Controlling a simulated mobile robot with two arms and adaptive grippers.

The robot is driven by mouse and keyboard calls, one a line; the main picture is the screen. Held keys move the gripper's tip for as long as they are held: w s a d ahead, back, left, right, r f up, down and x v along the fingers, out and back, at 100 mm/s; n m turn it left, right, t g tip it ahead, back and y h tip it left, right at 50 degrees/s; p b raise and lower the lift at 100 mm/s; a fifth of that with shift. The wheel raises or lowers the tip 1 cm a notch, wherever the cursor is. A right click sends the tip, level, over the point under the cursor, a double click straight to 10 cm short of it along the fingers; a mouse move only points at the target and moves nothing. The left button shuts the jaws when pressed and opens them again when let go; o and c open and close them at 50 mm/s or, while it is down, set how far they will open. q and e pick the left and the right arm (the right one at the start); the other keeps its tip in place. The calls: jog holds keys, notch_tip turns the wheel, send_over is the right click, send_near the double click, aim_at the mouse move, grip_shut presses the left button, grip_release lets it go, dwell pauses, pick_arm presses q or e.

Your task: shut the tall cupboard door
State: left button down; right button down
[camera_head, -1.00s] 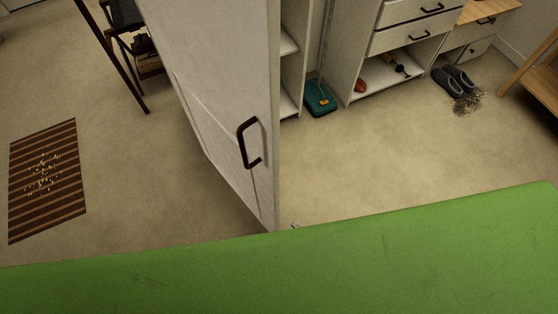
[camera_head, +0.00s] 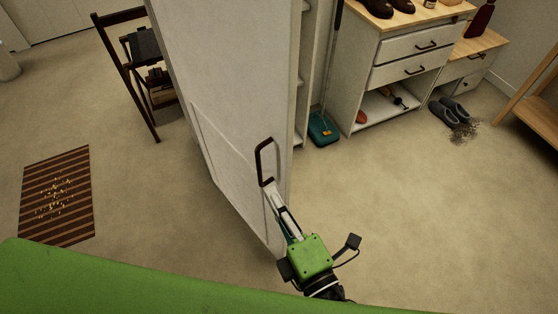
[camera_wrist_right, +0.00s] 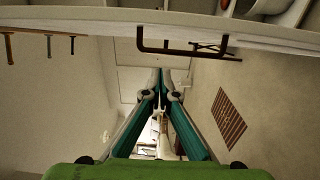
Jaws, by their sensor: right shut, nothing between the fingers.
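The tall cupboard door (camera_head: 235,110) stands open, seen at a slant with its face and dark bar handle (camera_head: 262,165) towards me. My right gripper (camera_head: 272,190) is shut and empty, its fingertips close to the lower end of the handle; contact cannot be told. In the right wrist view the closed fingertips (camera_wrist_right: 161,75) point away below the dark handle (camera_wrist_right: 168,50), and the door (camera_wrist_right: 130,22) runs across the top. The cupboard's inside (camera_head: 303,75) shows only as a narrow strip right of the door. My left gripper is not in view.
A teal dustpan (camera_head: 323,130) stands beside the cupboard. A dark chair-like frame (camera_head: 130,80) and a striped mat (camera_head: 57,195) are at left. Floor right of the door is clear.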

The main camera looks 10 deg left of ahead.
aim_at(278, 167)
jog(key=w+p, duration=0.1)
jog(key=w, duration=0.4)
jog(key=w+p, duration=0.1)
jog(key=w, duration=0.1)
jog(key=shift+w+a+p, duration=0.3)
jog(key=shift+w+p, duration=0.05)
jog(key=shift+w, duration=0.05)
jog(key=shift+d, duration=0.1)
